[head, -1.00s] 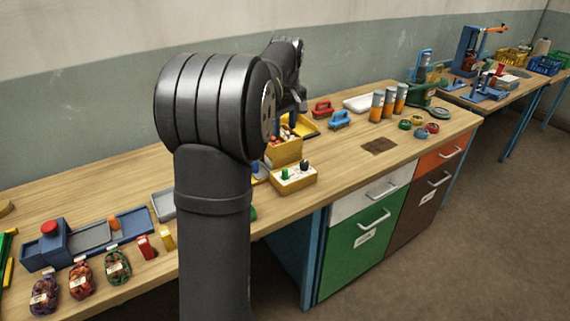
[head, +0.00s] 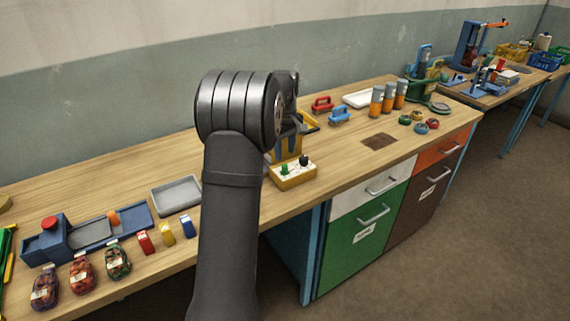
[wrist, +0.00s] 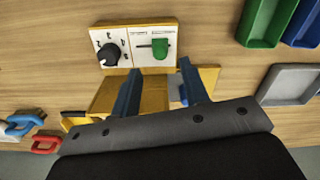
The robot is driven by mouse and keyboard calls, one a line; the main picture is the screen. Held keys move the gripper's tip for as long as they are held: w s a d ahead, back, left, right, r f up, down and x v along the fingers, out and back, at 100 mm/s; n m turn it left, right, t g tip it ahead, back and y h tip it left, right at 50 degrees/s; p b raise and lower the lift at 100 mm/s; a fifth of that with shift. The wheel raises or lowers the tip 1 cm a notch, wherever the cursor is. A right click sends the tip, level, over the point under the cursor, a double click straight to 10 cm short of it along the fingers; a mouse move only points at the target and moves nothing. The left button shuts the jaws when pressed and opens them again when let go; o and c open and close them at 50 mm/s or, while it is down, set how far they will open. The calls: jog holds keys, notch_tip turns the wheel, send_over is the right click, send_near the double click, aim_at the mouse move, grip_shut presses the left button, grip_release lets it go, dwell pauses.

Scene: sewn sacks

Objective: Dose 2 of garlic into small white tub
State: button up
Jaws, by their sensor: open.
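A yellow unit with a white panel (head: 292,173) stands mid-table. In the wrist view its panel (wrist: 138,45) carries a black dial (wrist: 110,54) and a green slider (wrist: 159,48). My gripper (wrist: 161,88) is open, its two blue fingers apart over the yellow body below the panel; nothing shows held between them. In the head view my arm hides most of the gripper and part of the unit. I cannot pick out garlic or a small white tub. Several net bags with labels too small to read, such as a green one (head: 118,260), lie at the front left.
A grey tray (head: 175,195) lies left of my arm. Red, yellow and blue clips stand in front of it. Blue and red handled blocks, orange-banded cylinders (head: 388,99) and a white tray (head: 358,99) are farther back. The table right of the unit is largely clear.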

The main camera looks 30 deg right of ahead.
aim_at(285, 165)
notch_tip(285, 165, down, 6)
dwell(0.4)
grip_shut()
